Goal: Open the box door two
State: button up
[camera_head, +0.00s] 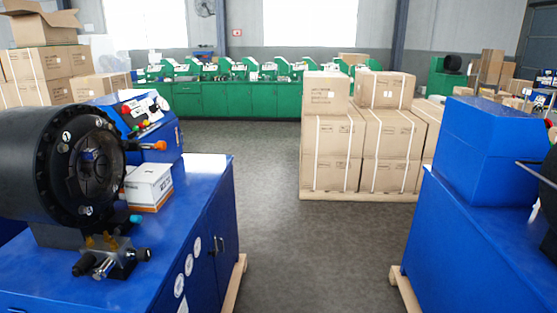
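A blue cabinet (140,285) stands at the left under a black crimper. Its side facing the aisle has door panels (229,225), seen at a steep angle, with dark handles (214,248) near the middle. The doors look shut. I cannot tell which one is door two. Several round white labels (189,265) are on the nearer panel. A second blue cabinet (475,255) stands at the right, and no door handle shows on it. My gripper is not in view.
The crimper (65,165) and a small white box (148,186) sit on the left cabinet. Wooden pallet edges (234,285) stick out below both cabinets. The grey floor (310,255) between them is clear. Cartons (333,148) on a pallet stand beyond, before green machines (235,100).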

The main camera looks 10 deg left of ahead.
aim_at(169, 133)
jog(key=i, duration=3.1)
jog(key=z, duration=0.35)
jog(key=k, duration=0.15)
jog(key=u, duration=2.55)
